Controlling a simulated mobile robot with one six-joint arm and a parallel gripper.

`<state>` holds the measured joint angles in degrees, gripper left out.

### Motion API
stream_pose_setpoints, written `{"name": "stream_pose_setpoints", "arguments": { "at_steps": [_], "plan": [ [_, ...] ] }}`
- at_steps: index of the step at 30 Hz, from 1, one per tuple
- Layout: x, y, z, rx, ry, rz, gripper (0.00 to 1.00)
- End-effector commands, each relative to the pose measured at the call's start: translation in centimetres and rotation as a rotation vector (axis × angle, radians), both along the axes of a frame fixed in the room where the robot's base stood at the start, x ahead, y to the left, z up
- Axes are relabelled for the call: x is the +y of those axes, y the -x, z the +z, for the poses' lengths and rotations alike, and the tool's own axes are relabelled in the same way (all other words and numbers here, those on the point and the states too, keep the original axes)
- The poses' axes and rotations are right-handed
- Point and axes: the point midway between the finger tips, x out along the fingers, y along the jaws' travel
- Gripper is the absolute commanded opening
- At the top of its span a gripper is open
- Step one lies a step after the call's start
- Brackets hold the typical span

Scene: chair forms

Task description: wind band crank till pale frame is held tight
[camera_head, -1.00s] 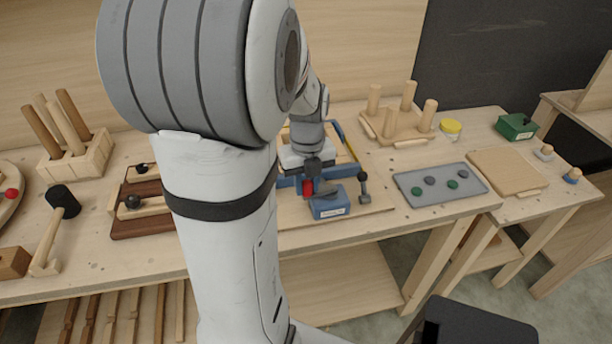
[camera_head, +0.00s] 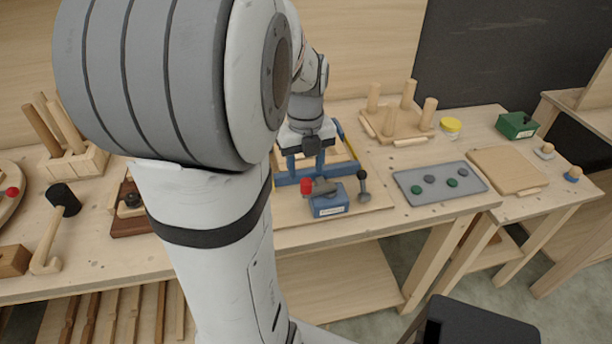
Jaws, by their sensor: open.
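The band crank (camera_head: 325,187) is a grey arm with a red knob (camera_head: 306,186) at its left end, on top of a blue box (camera_head: 329,206). A blue band (camera_head: 285,180) runs behind the box around the pale wooden frame (camera_head: 340,153), which is largely hidden by my gripper. My gripper (camera_head: 305,163) is open and points down just behind and above the red knob, apart from it. I cannot tell how tight the band is on the frame.
A black-knobbed upright lever (camera_head: 362,184) stands right of the box. A grey tray (camera_head: 440,184) with several discs and a pegged wooden block (camera_head: 400,122) lie to the right. A black mallet (camera_head: 62,200) is at left. My arm hides the bench's left middle.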

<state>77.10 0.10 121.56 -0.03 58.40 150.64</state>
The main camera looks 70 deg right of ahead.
Motion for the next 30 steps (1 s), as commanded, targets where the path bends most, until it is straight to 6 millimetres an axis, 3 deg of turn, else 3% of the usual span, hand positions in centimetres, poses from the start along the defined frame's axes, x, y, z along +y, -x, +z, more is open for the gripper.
{"name": "stream_pose_setpoints", "arguments": {
  "at_steps": [7,30],
  "plan": [
    [0.0,-0.1,2.6,-0.001,0.001,0.002,0.46],
    [0.0,-0.1,2.8,0.001,-0.001,0.001,0.46]
  ]
}}
